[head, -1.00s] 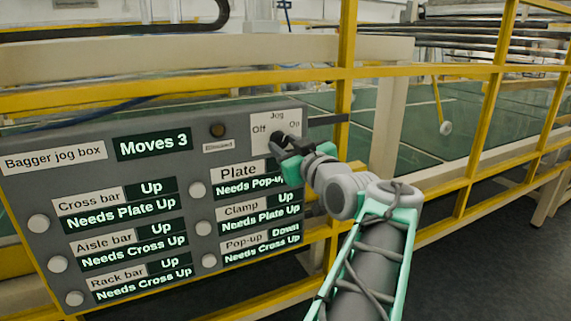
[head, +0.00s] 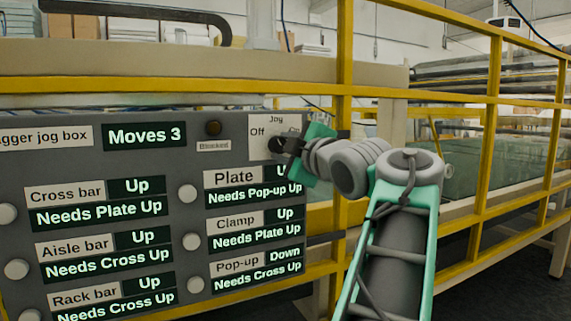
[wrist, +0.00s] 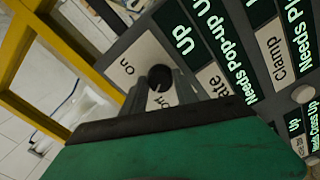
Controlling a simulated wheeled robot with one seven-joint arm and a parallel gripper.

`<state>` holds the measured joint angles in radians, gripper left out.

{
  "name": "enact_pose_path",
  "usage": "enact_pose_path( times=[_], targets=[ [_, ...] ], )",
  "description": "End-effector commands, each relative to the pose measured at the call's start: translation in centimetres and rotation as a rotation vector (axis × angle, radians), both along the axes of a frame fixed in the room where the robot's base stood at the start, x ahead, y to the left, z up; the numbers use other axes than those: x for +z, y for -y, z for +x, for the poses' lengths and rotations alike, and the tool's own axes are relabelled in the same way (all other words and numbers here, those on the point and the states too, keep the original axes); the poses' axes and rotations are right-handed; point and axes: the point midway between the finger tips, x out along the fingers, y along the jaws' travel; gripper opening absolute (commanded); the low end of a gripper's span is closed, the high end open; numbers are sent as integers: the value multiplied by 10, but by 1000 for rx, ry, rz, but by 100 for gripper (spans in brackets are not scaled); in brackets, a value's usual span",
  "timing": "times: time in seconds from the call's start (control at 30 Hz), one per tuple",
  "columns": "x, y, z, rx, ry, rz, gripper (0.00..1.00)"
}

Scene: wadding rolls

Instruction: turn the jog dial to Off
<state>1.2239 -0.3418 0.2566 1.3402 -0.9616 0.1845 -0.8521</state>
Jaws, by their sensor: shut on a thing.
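The jog dial (head: 276,144) is a small dark knob on a white plate (head: 258,124) at the panel's top right, marked Jog, with Off on the left. The On label is hidden behind my gripper in the head view but shows in the wrist view. My gripper (head: 284,144) is shut on the dial. In the wrist view the dark round knob (wrist: 160,77) sits at the fingertips, between the On and Off labels. The Off label is partly covered there. I cannot tell clearly which way the dial points.
The grey jog box panel (head: 120,180) has several white buttons and lit displays, including Moves 3 (head: 144,136). A dark lamp (head: 213,128) sits above the Blocked label. Yellow rails (head: 345,60) run behind and right of the panel.

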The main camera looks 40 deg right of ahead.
Motion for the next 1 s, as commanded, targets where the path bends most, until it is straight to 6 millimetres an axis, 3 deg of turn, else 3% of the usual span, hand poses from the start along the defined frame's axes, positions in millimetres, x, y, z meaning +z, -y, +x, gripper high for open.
enact_pose_path(
  times=[0.3,0.8,0.83,1.0],
  targets=[
    [-1,0,0,0,-32,-106,0],
    [0,0,0,0,-36,-123,0],
    [0,0,0,0,-36,-123,38],
    [0,0,0,0,-36,-123,51]
  ],
)
